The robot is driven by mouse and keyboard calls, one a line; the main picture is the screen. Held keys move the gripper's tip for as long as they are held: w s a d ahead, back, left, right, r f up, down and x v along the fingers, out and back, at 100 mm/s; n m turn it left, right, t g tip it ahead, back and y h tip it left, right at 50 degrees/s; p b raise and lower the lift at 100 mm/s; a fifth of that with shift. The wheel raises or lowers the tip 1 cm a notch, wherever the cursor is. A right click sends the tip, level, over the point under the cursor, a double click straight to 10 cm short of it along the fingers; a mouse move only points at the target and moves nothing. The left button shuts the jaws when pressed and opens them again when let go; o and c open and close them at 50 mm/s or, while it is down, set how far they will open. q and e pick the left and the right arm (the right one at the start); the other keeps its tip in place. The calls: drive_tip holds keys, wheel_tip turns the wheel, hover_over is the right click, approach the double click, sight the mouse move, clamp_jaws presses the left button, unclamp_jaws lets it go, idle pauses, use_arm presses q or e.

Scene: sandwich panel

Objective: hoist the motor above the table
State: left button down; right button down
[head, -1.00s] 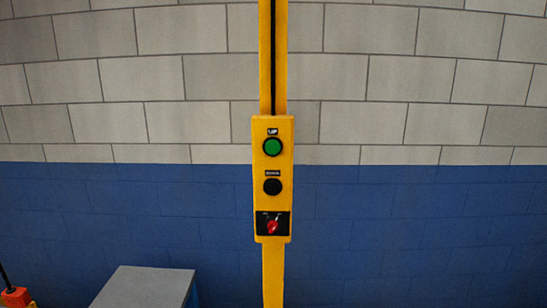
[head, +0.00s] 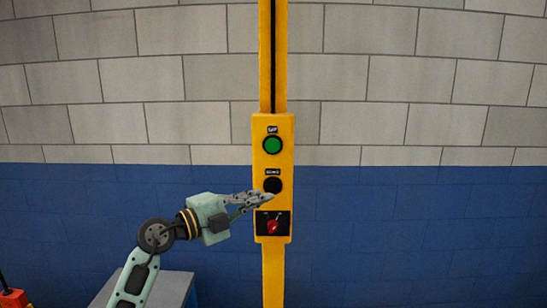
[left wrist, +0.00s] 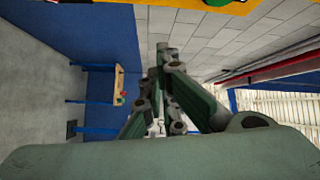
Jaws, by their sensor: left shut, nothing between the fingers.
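The yellow control panel (head: 261,215) hangs upright on a yellow post. It has a green button (head: 272,145) at the top, a black button (head: 272,185) below it, and a red rotary switch (head: 272,227) at the bottom. My left gripper (head: 270,197) is shut and empty. Its fingertips overlap the lower edge of the black button in the head view; I cannot tell whether they touch the panel. The shut fingers also show in the left wrist view (left wrist: 161,55). No motor can be made out. My right gripper is not in view.
A grey-topped table (head: 178,287) stands at the lower left, partly behind my left arm. A red-orange object (head: 13,299) is at the left edge. The left wrist view shows a wooden-topped table (left wrist: 121,84) with blue legs. Right of the panel is clear wall.

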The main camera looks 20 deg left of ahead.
sight(273, 145)
use_arm(q)
wheel_tip(273, 145, up, 8)
drive_tip(key=s+a+y, duration=0.2)
drive_tip(key=shift+s+a+m+t+y, duration=0.25)
drive_tip(key=shift+a+m+t+y, duration=0.05)
drive_tip(key=shift+a+m+t, duration=0.1)
drive_tip(key=shift+r, duration=0.1)
drive_tip(key=shift+w+a+p+x, duration=0.3)
drive_tip(key=shift+p+x, duration=0.5)
drive_tip(key=shift+x, duration=1.35)
drive_tip(key=shift+w+a+p+x, duration=0.15)
drive_tip(key=shift+a+p+x, duration=0.55)
drive_tip(key=shift+x, duration=1.5)
drive_tip(key=shift+w+a+p+x, duration=0.2)
drive_tip(key=shift+p+x, duration=0.75)
drive_tip(key=shift+x, duration=1.2)
drive_tip(key=shift+r, duration=0.1)
